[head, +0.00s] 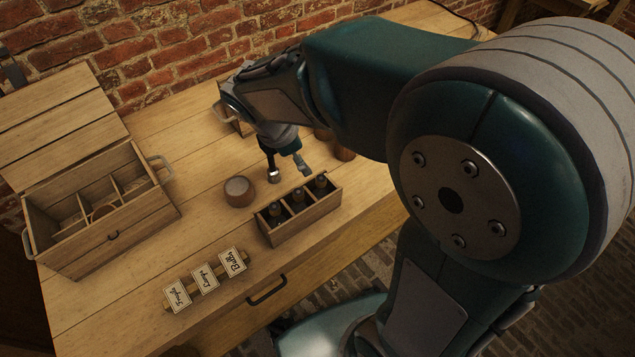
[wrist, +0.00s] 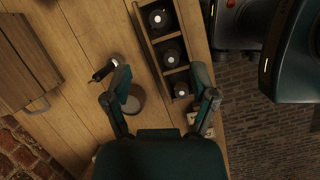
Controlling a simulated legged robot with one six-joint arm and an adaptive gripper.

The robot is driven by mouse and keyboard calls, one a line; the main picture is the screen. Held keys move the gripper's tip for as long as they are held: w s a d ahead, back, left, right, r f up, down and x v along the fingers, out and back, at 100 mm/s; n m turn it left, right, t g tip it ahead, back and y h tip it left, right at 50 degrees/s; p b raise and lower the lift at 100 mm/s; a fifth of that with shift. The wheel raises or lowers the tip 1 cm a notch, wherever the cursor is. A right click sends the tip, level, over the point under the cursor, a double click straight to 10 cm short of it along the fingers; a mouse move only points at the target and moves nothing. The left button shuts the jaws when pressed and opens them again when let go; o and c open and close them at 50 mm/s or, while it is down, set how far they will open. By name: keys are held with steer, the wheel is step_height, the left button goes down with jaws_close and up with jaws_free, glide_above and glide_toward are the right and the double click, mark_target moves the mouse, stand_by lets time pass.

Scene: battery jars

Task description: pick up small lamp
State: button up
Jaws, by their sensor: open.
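A small dark item with a silvery end (head: 273,172), which may be the small lamp, is on the table just below my gripper. It also shows in the wrist view (wrist: 101,74), outside and to the left of my left-hand finger. My gripper (head: 284,160) is open above the table, and its spread fingers show in the wrist view (wrist: 166,92) with nothing held between them. A round wooden pot (head: 239,191) stands beside the dark item, to its left. In the wrist view the pot (wrist: 134,103) is partly hidden by the left-hand finger.
A wooden tray (head: 303,226) with three compartments holds dark bottle-like items. An open wooden chest (head: 115,240) stands at left. Label cards (head: 205,279) lie near the front edge. Round wooden pieces (head: 345,152) and a box (head: 224,113) stand behind. The table's left middle is clear.

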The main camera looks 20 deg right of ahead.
mark_target(320, 178)
steer(key=shift+n, duration=0.7)
steer(key=x, duration=0.6)
steer(key=shift+w+a+f, duration=0.25)
steer(key=shift+w+f, duration=0.05)
steer(key=shift+w, duration=0.1)
steer(key=x, duration=0.2)
steer(key=d+x, duration=0.1)
steer(key=x, duration=0.2)
steer(key=shift+s+d, duration=0.2)
steer(key=shift+s, duration=0.05)
steer(key=shift+a, duration=0.1)
jaws_close()
